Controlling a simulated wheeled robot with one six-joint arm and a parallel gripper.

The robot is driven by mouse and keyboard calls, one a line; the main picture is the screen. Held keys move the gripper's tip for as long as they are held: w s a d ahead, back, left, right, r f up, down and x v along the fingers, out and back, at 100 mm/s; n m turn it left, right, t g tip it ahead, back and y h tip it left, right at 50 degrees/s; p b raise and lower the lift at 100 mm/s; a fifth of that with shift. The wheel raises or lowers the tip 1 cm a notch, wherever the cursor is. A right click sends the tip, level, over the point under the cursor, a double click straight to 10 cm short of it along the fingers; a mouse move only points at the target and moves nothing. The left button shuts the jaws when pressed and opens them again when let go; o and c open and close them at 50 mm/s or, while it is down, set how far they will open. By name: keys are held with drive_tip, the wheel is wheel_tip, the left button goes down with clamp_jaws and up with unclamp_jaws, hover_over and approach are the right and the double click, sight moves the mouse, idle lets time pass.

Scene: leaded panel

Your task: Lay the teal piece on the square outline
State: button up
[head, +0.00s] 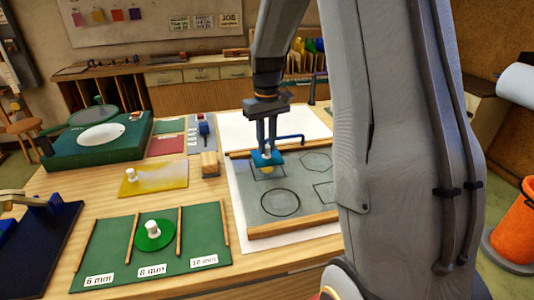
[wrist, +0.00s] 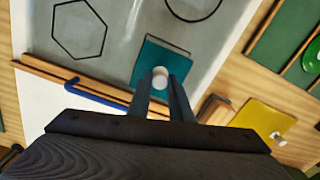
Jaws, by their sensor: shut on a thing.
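My gripper (head: 267,146) is shut on the white knob of the teal piece (head: 266,158), a flat, four-sided piece. In the wrist view my gripper (wrist: 160,84) has the knob between its fingertips, and the teal piece (wrist: 150,55) lies flat below them. It is over the back left of the grey panel board (head: 250,195); whether it touches the board is unclear. A straight-sided outline (head: 316,191) shows at the board's right, partly hidden behind my arm. Other dark lines show just under the teal piece, mostly covered. The board also has a circle outline (head: 280,203) and a hexagon outline (head: 317,161).
Wooden strips (head: 290,225) edge the board, and a blue bent rod (head: 289,138) lies behind it. A wooden block (head: 210,165) and a yellow piece (head: 153,180) with a white knob stand to the left. A green rack (head: 190,248) holds a round green piece (head: 154,236).

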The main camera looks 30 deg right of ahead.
sight(267, 146)
drive_tip(key=shift+f+p, duration=0.5)
drive_tip(key=shift+f, duration=1.5)
drive_tip(key=o, duration=0.9)
drive_tip(key=shift+f, duration=0.15)
wheel_tip(267, 146, up, 12)
drive_tip(key=b, duration=0.3)
drive_tip(key=shift+s, duration=0.1)
